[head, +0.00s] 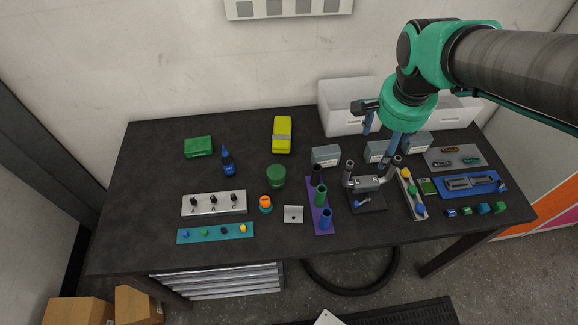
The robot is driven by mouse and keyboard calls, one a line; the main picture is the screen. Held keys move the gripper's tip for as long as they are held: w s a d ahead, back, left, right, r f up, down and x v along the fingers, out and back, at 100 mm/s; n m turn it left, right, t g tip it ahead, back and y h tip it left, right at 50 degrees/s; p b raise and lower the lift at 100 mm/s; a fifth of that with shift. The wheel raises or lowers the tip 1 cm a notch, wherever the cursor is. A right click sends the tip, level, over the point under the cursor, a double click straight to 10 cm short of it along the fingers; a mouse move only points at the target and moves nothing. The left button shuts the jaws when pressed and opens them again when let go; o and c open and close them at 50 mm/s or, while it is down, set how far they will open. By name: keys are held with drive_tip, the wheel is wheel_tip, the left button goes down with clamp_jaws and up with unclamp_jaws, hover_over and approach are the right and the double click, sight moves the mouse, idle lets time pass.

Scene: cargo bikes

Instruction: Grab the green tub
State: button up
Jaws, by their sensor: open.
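The green tub (276,176) is a round, dark green container with a lid, standing upright near the middle of the black table. Nothing touches it. My gripper (386,142) hangs from the teal wrist above the right half of the table, well to the right of the tub. It is open and apart from the tub. Its fingertips are hard to make out against the grey and black fixture (367,183) below.
An orange-topped small jar (265,203) and a metal bracket (293,214) stand in front of the tub. A blue bottle (228,162) is to its left, a yellow case (282,134) behind it. A purple rack (319,212) with upright tubes lies between tub and fixture.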

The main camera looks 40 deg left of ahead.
drive_tip(key=s+a+f+p, duration=0.1)
drive_tip(key=a+f, duration=0.2)
drive_tip(key=a, duration=0.5)
drive_tip(key=s+a+f+p, duration=0.1)
drive_tip(key=s+a+f, duration=0.15)
drive_tip(key=a, duration=0.45)
drive_tip(key=g+h, duration=0.1)
hover_over(276, 172)
drive_tip(key=s, duration=0.1)
wheel_tip(276, 172, down, 9)
drive_tip(key=shift+a+m+p, duration=0.15)
drive_tip(key=shift+m+p, duration=0.25)
drive_tip(key=shift+p, duration=0.05)
drive_tip(key=shift+f, duration=0.15)
drive_tip(key=shift+w+f+b, duration=0.25)
drive_tip(key=shift+f+b, duration=0.1)
drive_tip(key=shift+f, duration=1.75)
drive_tip(key=shift+w+f+b, duration=0.2)
drive_tip(key=shift+f+b, duration=0.1)
drive_tip(key=shift+f, duration=1.8)
drive_tip(key=shift+w+f+b, duration=0.15)
drive_tip(key=shift+f+b, duration=0.55)
drive_tip(key=shift+f, duration=1.9)
